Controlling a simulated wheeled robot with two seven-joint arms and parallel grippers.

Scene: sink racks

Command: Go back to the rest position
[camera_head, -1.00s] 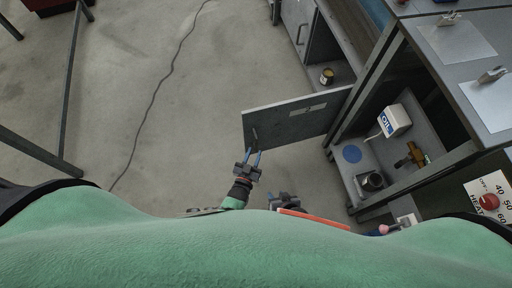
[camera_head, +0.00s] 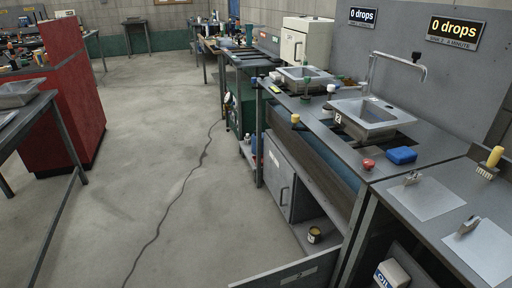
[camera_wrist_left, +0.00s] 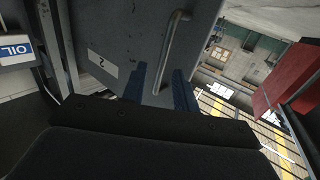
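My left gripper (camera_wrist_left: 159,74) shows only in the left wrist view. Its two blue fingers are apart with nothing held between them. A grey cabinet door (camera_wrist_left: 120,30) with a white number label fills the space ahead of it. The door's curved metal handle (camera_wrist_left: 169,48) appears between and beyond the fingertips; I cannot tell whether they touch it. In the head view, the open door's top edge (camera_head: 290,274) shows at the bottom. Neither of my grippers is in the head view, and my right gripper is not in view.
A grey workbench (camera_head: 335,150) with sinks (camera_head: 370,118) runs along the right. A closed cabinet door (camera_head: 277,178) and a small can (camera_head: 314,235) are below it. A red cabinet (camera_head: 62,100) stands at left. The floor between is clear except for a dark cable (camera_head: 175,200).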

